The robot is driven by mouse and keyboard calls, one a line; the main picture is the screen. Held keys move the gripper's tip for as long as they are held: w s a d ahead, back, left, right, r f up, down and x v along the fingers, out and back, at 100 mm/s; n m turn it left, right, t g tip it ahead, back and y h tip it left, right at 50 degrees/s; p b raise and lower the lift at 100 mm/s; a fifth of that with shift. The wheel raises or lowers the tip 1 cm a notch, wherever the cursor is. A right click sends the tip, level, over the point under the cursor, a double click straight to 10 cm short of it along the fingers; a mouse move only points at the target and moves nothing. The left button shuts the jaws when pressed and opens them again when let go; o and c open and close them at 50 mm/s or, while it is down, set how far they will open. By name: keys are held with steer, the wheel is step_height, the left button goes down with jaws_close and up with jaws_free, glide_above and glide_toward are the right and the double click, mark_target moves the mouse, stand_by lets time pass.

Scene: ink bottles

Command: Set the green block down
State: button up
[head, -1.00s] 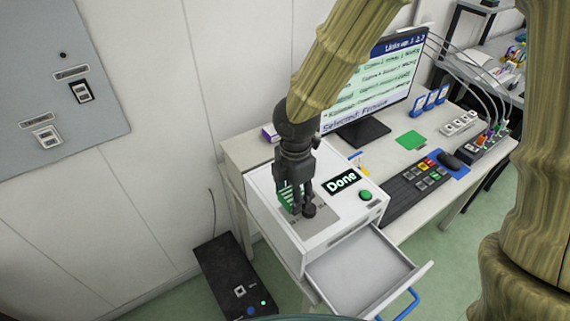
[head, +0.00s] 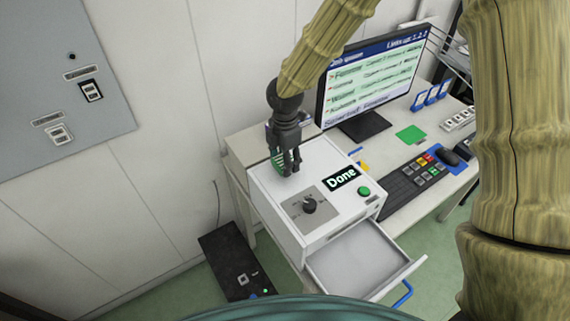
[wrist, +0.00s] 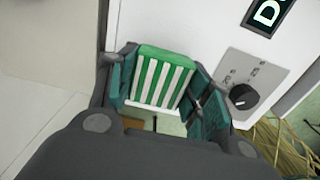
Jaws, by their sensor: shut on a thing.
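The green block (wrist: 164,78), with white stripes on one face, sits between the two fingers of my gripper (wrist: 165,95) in the wrist view. The fingers are shut on it. In the head view the block (head: 278,161) shows partly behind my gripper (head: 290,165), over the back left part of the white machine's top. I cannot tell whether the block touches the machine.
The white machine (head: 262,179) has a dial (head: 309,205), a "Done" display (head: 341,179), a green button (head: 364,191) and an open, empty drawer (head: 352,258). A monitor (head: 372,82), keyboard (head: 410,185) and flat green piece (head: 410,134) are to the right. A black box (head: 232,258) stands on the floor.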

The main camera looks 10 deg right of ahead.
steer(key=shift+f+p, duration=0.45)
steer(key=shift+f, duration=0.9)
steer(key=shift+f, duration=0.2)
steer(key=o, duration=1.2)
steer(key=shift+c, duration=0.2)
steer(key=shift+r, duration=0.15)
step_height(320, 180, up, 12)
steer(key=b, duration=0.2)
steer(key=shift+b, duration=0.35)
